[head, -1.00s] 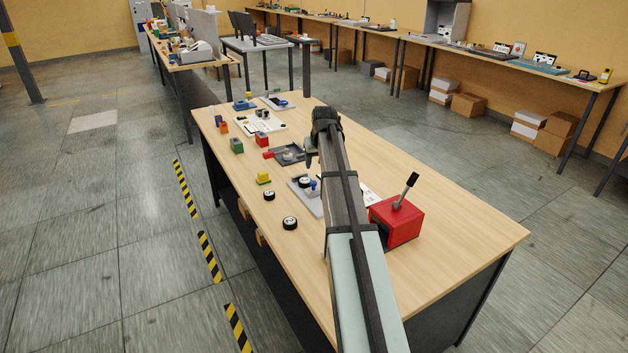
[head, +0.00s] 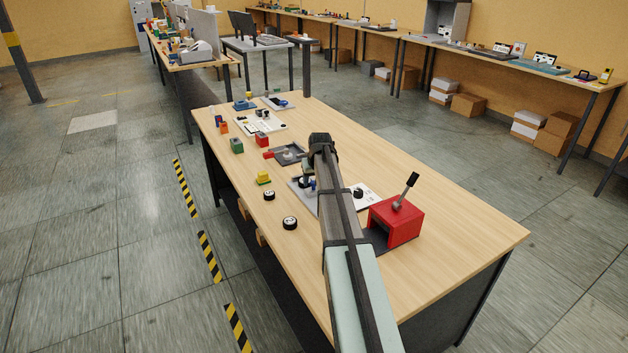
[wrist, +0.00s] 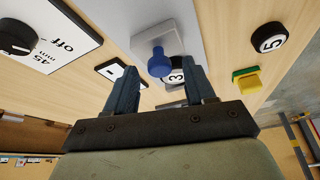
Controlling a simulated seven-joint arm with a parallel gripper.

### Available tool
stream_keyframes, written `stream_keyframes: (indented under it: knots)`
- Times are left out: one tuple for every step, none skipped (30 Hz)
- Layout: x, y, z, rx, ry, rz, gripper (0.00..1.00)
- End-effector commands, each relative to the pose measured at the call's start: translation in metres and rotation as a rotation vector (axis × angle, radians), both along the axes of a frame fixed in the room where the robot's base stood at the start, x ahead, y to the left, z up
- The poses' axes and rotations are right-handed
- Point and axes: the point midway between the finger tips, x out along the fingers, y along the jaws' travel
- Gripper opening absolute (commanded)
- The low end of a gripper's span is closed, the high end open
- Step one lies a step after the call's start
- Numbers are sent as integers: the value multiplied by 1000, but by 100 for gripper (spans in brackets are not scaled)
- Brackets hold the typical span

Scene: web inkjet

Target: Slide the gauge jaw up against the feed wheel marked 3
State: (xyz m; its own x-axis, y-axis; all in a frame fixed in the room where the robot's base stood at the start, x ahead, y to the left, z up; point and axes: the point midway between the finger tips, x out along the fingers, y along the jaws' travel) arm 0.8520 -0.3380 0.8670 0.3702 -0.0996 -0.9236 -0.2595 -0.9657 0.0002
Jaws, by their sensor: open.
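The gauge jaw appears to be the grey block with a blue knob (wrist: 158,63) on a grey plate (wrist: 133,14). The knob also shows in the head view (head: 312,186), beside my arm. The feed wheel marked 3 (wrist: 177,76) is black-rimmed with a white face. It sits just behind the knob in the wrist view, partly hidden by the knob and a finger. Whether jaw and wheel touch cannot be told. My gripper (wrist: 161,72) is open, its two fingers apart on either side of the knob in the picture. I see no grip on it.
A wheel marked 5 (wrist: 269,37) and a yellow-and-green block (wrist: 247,80) lie to the right in the wrist view. A white panel with a black dial (wrist: 18,37) lies left. A red lever box (head: 397,220) stands right of my arm in the head view.

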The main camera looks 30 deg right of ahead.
Motion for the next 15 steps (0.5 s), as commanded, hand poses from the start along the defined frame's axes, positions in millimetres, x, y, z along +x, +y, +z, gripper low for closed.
stream_keyframes:
  knots:
    - [0, 0, 0, 0, 0, 0, 54]
    - [0, 0, 0, 0, 0, 0, 54]
    - [0, 0, 0, 0, 0, 0, 54]
    - [0, 0, 0, 0, 0, 0, 53]
    - [0, 0, 0, 0, 0, 0, 50]
    - [0, 0, 0, 0, 0, 0, 47]
    - [0, 0, 0, 0, 0, 0, 44]
    - [0, 0, 0, 0, 0, 0, 41]
    - [0, 0, 0, 0, 0, 0, 37]
    - [0, 0, 0, 0, 0, 0, 34]
    - [0, 0, 0, 0, 0, 0, 31]
    - [0, 0, 0, 0, 1, 0, 27]
    - [0, 0, 0, 0, 1, 0, 25]
    - [0, 0, 0, 0, 1, 0, 22]
    - [0, 0, 0, 0, 1, 0, 18]
